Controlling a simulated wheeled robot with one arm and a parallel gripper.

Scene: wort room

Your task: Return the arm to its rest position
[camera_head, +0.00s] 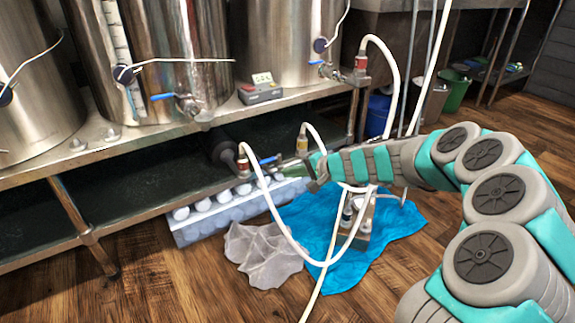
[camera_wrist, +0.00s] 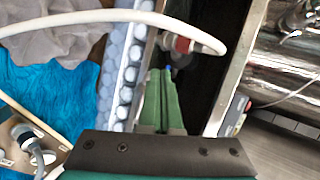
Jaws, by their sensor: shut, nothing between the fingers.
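My arm (camera_head: 500,195) reaches in from the lower right of the head view, with its forearm stretched left across the picture. My gripper (camera_head: 288,171) is at its far end, in front of the low steel bench and close to the white hose and the pump fittings. In the wrist view the green fingers of my gripper (camera_wrist: 164,85) lie together, shut and empty. A red-and-steel hose fitting (camera_wrist: 185,43) shows just beyond the fingertips; whether they touch it I cannot tell.
A white hose (camera_head: 273,215) loops below my gripper. A long crate of round white items (camera_head: 215,222), a grey cloth (camera_head: 262,255) and a blue cloth (camera_head: 400,235) lie on the floor. Steel tanks (camera_head: 175,50) stand on the bench (camera_head: 150,140). Wooden floor is clear at lower left.

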